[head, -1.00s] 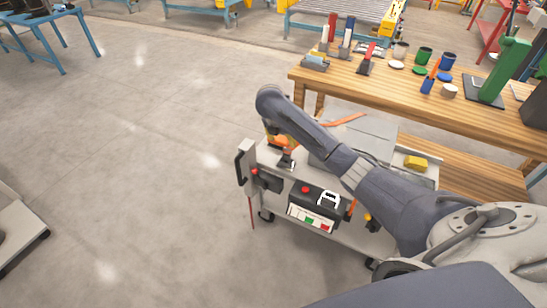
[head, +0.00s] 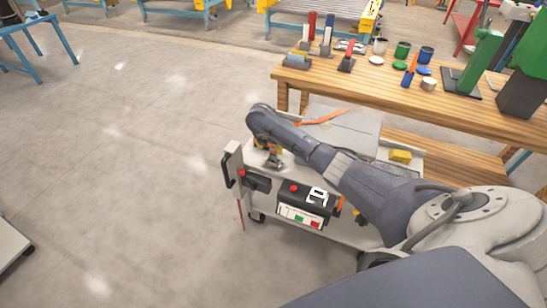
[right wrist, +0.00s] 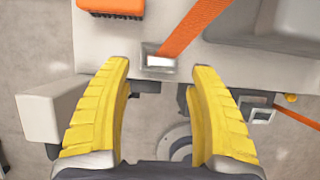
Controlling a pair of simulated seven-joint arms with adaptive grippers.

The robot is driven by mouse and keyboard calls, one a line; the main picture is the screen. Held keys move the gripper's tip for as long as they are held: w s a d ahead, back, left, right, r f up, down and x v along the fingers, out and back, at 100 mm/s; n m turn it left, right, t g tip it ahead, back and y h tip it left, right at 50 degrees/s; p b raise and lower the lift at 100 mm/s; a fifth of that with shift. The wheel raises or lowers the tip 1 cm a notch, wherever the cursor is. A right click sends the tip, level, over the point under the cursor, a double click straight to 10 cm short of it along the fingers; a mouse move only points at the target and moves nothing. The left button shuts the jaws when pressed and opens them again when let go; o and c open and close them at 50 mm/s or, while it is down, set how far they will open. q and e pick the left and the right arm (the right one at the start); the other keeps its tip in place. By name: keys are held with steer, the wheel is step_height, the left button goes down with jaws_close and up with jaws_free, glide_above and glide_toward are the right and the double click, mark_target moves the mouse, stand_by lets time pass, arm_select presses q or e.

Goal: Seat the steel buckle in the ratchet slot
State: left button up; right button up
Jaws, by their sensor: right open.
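In the right wrist view an orange strap (right wrist: 192,27) ends in a bright steel buckle (right wrist: 159,61) at the edge of a pale grey surface. My right gripper (right wrist: 163,80) is open, with its yellow fingers either side of and just short of the buckle, holding nothing. A square metal frame (right wrist: 262,114) with an orange strip beside it shows lower right; I cannot tell whether it is the ratchet slot. In the head view my right gripper (head: 272,158) is over the left part of a cart, partly hidden by my arm. My left gripper is out of view.
The cart (head: 345,233) carries a black control box (head: 308,198), a yellow block (head: 400,156) and an orange strap on its lid. A wooden bench (head: 430,105) with cans and tools stands behind it.

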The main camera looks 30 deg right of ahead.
mark_target(273, 149)
steer(key=shift+x, duration=2.7)
steer(key=shift+s+d, duration=0.1)
jaws_close()
